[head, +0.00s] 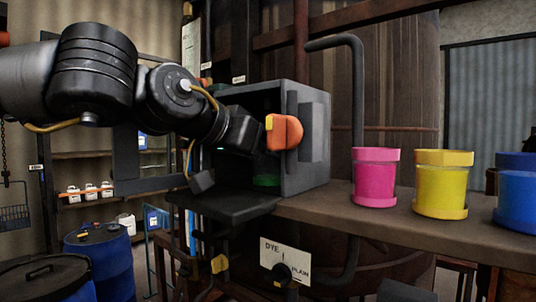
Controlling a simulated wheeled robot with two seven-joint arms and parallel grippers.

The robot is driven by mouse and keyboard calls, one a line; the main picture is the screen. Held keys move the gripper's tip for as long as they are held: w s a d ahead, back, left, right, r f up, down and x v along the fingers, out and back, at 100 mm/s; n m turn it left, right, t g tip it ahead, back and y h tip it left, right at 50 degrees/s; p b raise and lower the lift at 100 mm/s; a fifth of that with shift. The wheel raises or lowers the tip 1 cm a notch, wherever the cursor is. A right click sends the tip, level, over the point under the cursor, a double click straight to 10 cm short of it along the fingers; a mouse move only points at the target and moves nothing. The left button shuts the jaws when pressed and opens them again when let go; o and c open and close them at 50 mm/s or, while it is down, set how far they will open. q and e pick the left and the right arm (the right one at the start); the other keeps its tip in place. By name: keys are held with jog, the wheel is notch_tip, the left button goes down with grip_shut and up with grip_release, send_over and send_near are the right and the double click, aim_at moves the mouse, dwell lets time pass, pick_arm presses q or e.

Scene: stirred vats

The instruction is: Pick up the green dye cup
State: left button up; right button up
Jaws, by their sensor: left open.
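The green dye cup (267,180) is inside the open grey box (313,150). Only a dark green part of it shows, low in the shadowed opening; the rest is hidden. My left arm comes in from the left, and my left gripper (240,142) is at the mouth of the box, above and to the left of the visible green. The gripper is open, though its fingertips are hard to make out against the dark inside. I see no contact between it and the cup. My right gripper is not in view.
A pink cup (376,178), a yellow cup (441,185) and blue cups (517,203) stand on the wooden shelf (400,225) right of the box. An orange knob (285,132) is at the box front. A dark flap (228,205) juts out below the opening. Blue drums (105,262) stand lower left.

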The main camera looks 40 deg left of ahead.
pick_arm(q)
jog(key=shift+s, duration=0.3)
jog(key=shift+c, duration=0.9)
jog(key=c, duration=0.7)
jog(key=shift+c, duration=1)
jog(key=shift+r, duration=0.1)
